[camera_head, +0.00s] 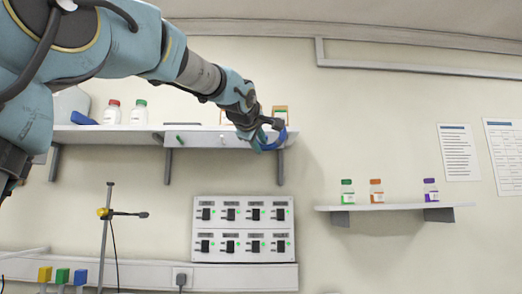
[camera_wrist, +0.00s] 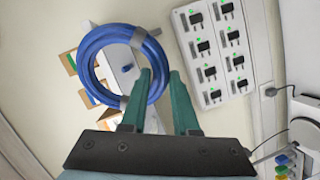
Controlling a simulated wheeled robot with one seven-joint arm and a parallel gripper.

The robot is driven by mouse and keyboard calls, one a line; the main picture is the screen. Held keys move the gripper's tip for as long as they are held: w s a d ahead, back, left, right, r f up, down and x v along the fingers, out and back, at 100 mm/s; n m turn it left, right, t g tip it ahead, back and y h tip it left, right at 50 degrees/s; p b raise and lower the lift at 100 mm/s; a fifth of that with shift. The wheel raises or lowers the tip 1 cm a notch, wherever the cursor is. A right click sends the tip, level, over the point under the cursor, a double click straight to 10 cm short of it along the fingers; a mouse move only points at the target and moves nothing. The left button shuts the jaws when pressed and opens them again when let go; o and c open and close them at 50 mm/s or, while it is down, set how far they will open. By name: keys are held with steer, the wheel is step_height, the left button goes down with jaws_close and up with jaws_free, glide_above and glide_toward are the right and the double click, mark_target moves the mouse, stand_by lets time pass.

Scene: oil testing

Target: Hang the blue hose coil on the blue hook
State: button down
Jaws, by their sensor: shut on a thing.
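The blue hose coil (camera_wrist: 97,42) is a ring with grey bands. In the wrist view its right side lies between the teal fingers of my gripper (camera_wrist: 160,72), which is shut on it. In the head view my gripper (camera_head: 262,132) is at the right end of the upper shelf, with part of the coil (camera_head: 280,140) showing beside it. A small blue piece, apparently the blue hook (camera_wrist: 127,68), shows through the ring's opening on a white surface. I cannot tell the depth between ring and hook. The hook is hidden behind my gripper in the head view.
The upper shelf (camera_head: 110,136) carries bottles and boxes; a green peg (camera_head: 179,138) is on its front. A switch panel (camera_head: 243,229) is on the wall below. A lower shelf (camera_head: 385,208) with three bottles is to the right. A stand (camera_head: 106,240) is at lower left.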

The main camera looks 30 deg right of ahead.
steer(key=w+d+f+p, duration=0.2)
steer(key=w+d+p, duration=0.2)
steer(key=w+p, duration=0.2)
steer(key=shift+w, duration=1.25)
stand_by(0.6)
steer(key=c, duration=0.6)
jaws_free()
